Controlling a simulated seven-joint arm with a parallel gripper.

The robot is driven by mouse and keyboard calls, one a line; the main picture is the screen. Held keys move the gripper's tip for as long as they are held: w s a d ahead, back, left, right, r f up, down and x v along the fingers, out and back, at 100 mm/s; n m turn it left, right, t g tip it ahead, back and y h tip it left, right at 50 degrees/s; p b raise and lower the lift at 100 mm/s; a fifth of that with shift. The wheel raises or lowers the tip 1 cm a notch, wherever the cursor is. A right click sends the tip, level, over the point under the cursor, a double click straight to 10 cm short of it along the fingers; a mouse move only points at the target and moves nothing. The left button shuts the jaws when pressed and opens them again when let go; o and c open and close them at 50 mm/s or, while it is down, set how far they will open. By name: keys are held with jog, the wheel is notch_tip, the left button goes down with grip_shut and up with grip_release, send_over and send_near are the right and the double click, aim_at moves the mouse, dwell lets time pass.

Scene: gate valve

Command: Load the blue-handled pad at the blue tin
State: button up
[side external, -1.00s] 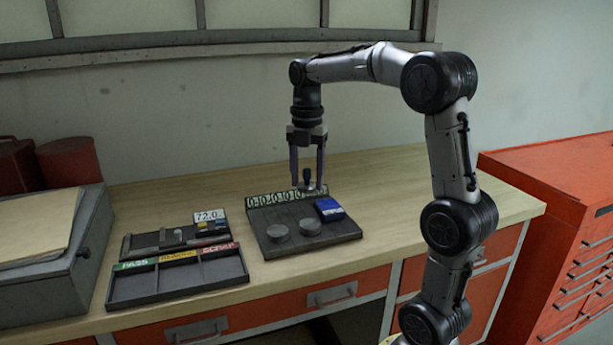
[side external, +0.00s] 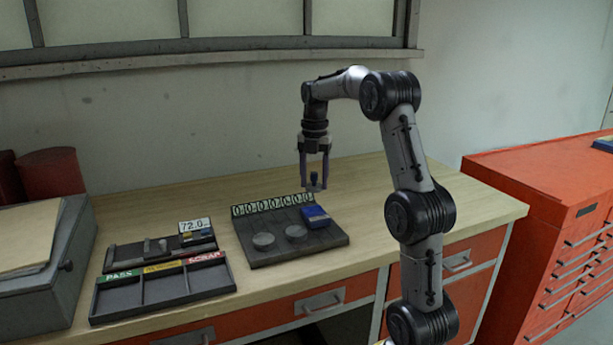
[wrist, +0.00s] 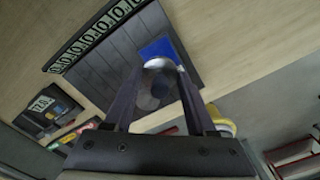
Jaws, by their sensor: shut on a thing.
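My gripper (side external: 314,184) is shut on a small dark blue-handled pad (side external: 314,180) and holds it above the back right of a dark slatted board. In the wrist view the pad's dark knob (wrist: 160,88) and pale round rim show between the fingers (wrist: 160,72). The blue tin (side external: 315,216) lies on the board's right side, just below my gripper in the side view. Its blue top also shows just beyond the fingertips in the wrist view (wrist: 160,47). The pad appears apart from the tin; the exact height gap is hard to tell.
Two grey discs (side external: 263,240) (side external: 296,232) lie on the board (side external: 285,255). A row of number plates (side external: 272,204) lines its back edge. Left stands a three-part tray (side external: 165,290) marked PASS and SCRAP, with a 72.0 display (side external: 194,226) behind. Bare bench lies right of the board.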

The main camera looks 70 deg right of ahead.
aim_at(314, 211)
jog(key=shift+f, duration=2.7)
jog(key=shift+f, duration=0.55)
jog(key=shift+r, duration=3.55)
